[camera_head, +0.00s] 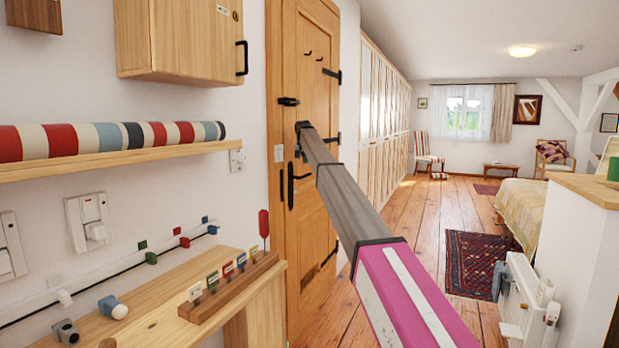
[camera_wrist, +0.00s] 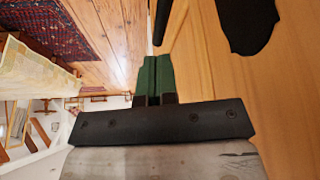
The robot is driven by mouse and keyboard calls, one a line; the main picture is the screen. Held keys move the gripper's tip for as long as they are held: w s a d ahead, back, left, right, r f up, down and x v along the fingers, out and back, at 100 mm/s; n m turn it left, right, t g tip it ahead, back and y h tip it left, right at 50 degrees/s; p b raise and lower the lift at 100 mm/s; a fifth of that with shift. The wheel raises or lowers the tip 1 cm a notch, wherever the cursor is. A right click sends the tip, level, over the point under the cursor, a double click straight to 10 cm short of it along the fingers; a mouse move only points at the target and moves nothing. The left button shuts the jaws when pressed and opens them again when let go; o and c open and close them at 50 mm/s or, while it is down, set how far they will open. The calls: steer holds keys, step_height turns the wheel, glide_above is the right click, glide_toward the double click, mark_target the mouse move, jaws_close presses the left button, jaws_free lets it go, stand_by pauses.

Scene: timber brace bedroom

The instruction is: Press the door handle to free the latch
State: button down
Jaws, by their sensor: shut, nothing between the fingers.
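The wooden door (camera_head: 312,75) stands shut or nearly shut at the middle left of the head view. Its black handle (camera_head: 291,185) is on the left side of the door, below a black latch fitting (camera_head: 288,101). My gripper (camera_head: 301,130) is at the far end of my arm, in front of the door and above the handle. In the wrist view its green fingers (camera_wrist: 155,72) are together and empty, close to the wood. A black fitting with a rounded end (camera_wrist: 247,22) is to their right; I cannot tell whether it belongs to the handle. Contact is not visible.
A wooden shelf (camera_head: 120,160) with a striped roll and a bench (camera_head: 160,300) with small coloured parts line the left wall. White wardrobes (camera_head: 375,110) run beyond the door. The plank floor (camera_head: 425,215) is open to the right, with a red rug (camera_head: 480,262).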

steer(key=shift+f, duration=0.1)
stand_by(0.3)
steer(key=shift+x, duration=3.45)
